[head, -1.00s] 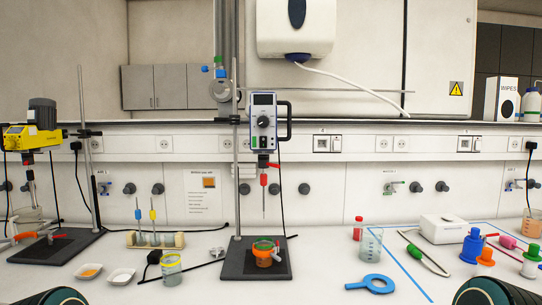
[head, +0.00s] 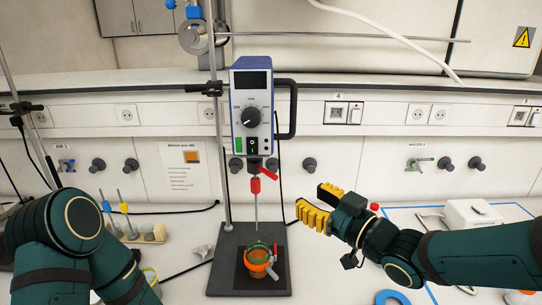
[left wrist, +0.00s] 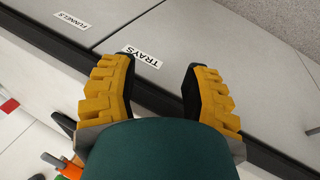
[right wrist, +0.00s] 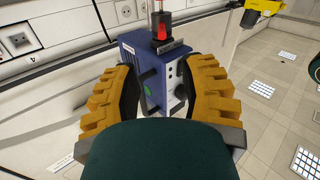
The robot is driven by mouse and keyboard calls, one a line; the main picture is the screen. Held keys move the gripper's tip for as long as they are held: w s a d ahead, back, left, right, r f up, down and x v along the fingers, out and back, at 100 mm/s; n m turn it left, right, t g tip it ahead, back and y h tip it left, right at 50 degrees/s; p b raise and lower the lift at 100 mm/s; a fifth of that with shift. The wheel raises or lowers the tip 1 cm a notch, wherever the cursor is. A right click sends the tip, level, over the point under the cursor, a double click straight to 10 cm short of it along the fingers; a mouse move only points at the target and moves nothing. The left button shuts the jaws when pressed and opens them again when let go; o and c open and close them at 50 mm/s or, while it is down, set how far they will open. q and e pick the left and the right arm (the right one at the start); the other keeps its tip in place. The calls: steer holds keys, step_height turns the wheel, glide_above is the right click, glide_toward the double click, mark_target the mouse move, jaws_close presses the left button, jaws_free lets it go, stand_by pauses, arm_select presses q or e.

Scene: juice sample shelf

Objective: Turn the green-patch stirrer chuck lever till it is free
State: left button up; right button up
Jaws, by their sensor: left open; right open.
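The stirrer (head: 252,105) with a green patch on its front hangs on a stand in the middle of the head view. Its chuck carries a red lever (head: 268,173) pointing right, above the thin shaft. My right gripper (head: 318,208) is open and empty, to the right of the shaft and lower than the lever, apart from both. In the right wrist view the stirrer (right wrist: 150,75) shows between and beyond the open fingers, with its red chuck part at the top. My left gripper (left wrist: 158,70) is open and empty in the left wrist view; the head view does not show its fingers.
An orange and green beaker (head: 258,262) stands on the black stand base (head: 222,272) under the shaft. The stand rod (head: 219,150) rises left of the stirrer. A rack with stirring rods (head: 150,233) is at the left. Drawers labelled TRAYS (left wrist: 205,45) face my left gripper.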

mark_target(269, 172)
steer(key=x, duration=1.3)
steer(key=shift+a+p, duration=0.2)
steer(key=shift+p, duration=0.2)
steer(key=shift+o, duration=0.2)
jaws_close()
